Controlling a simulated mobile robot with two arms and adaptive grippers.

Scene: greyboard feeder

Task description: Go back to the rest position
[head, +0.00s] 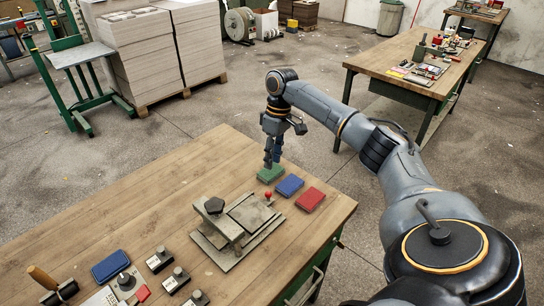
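My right arm reaches in from the lower right. Its gripper (272,160) points down at the table's far edge, directly above a green block (270,174). The fingertips look close together, and whether they touch the block is too small to tell. A blue block (290,185) and a red block (310,200) lie in a row to the right of the green one. My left gripper is not in view.
The wooden table (150,225) holds a metal fixture (238,230), another blue block (110,266) and several dark-knobbed pieces at the front left. Stacked grey boards (140,60), a green trolley (75,60) and a second workbench (390,55) stand beyond open floor.

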